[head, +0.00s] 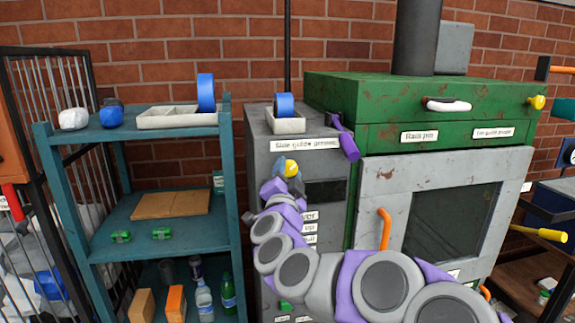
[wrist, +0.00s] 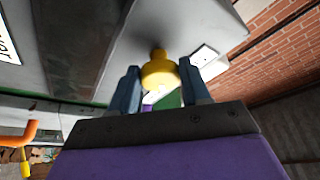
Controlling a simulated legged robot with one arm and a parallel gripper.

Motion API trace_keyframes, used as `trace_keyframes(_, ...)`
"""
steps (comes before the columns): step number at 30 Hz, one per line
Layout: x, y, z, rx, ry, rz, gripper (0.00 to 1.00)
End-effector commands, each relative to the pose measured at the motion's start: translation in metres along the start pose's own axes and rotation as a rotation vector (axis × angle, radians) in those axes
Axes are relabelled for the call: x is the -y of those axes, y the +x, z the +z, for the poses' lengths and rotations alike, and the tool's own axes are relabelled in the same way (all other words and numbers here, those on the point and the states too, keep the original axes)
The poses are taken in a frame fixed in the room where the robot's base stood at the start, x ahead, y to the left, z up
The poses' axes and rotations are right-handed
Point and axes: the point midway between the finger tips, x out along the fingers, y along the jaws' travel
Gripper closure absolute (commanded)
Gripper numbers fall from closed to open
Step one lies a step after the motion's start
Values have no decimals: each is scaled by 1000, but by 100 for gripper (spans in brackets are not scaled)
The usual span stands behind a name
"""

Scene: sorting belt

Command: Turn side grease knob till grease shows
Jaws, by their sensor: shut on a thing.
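The yellow grease knob (head: 291,168) sticks out from the front of the grey cabinet (head: 258,135), just below a white label (head: 303,145). My gripper (head: 287,181) is at the knob, with the arm reaching up from the lower right. In the wrist view the yellow knob (wrist: 158,74) sits between the two blue-grey fingers of my gripper (wrist: 160,76), which is shut on it. Its stem meets the grey panel behind. The fingers hide part of the knob in the head view. I see no grease around it.
The green machine (head: 345,88) with a grey windowed door (head: 380,185) and orange handle (head: 384,230) stands right of the cabinet. Another yellow knob (head: 537,102) is at its right. A teal shelf (head: 100,255) with boxes and bottles stands left. A tray (head: 285,126) holding blue tape (head: 284,105) tops the cabinet.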

Motion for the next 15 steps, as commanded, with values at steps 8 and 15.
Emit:
trace_keyframes(8,4,0,-1,2,245,103,84)
trace_keyframes(15,3,1,-2,2,430,181,84)
